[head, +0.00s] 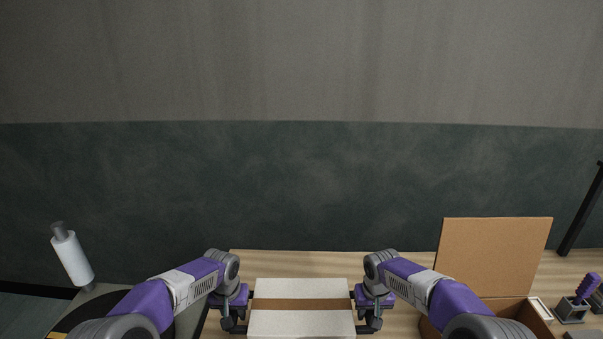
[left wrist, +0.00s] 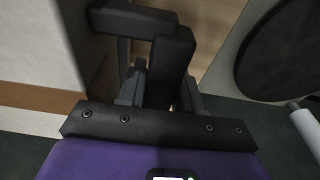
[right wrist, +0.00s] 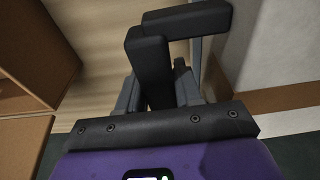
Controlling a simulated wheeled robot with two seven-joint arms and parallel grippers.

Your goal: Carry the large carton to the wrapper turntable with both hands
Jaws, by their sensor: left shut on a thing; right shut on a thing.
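The large carton (head: 299,292), pale with a brown tape band, is at the bottom middle of the head view; its lower part is cut off. My left gripper (head: 240,318) is shut at the carton's left side and my right gripper (head: 366,318) is shut at its right side. The carton's side wall shows in the left wrist view (left wrist: 35,50) and in the right wrist view (right wrist: 285,50). The fingers' exact contact is hidden. The wrapper turntable (head: 92,310), a dark disc, is at the lower left, partly behind my left arm; it also shows in the left wrist view (left wrist: 285,55).
A white film roll (head: 72,260) stands by the turntable. On the wooden table (head: 300,263), an open brown cardboard box (head: 494,255) stands at the right, near my right arm. Beyond it are a holder (head: 572,311) with a purple-handled tool and a black post (head: 582,208).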

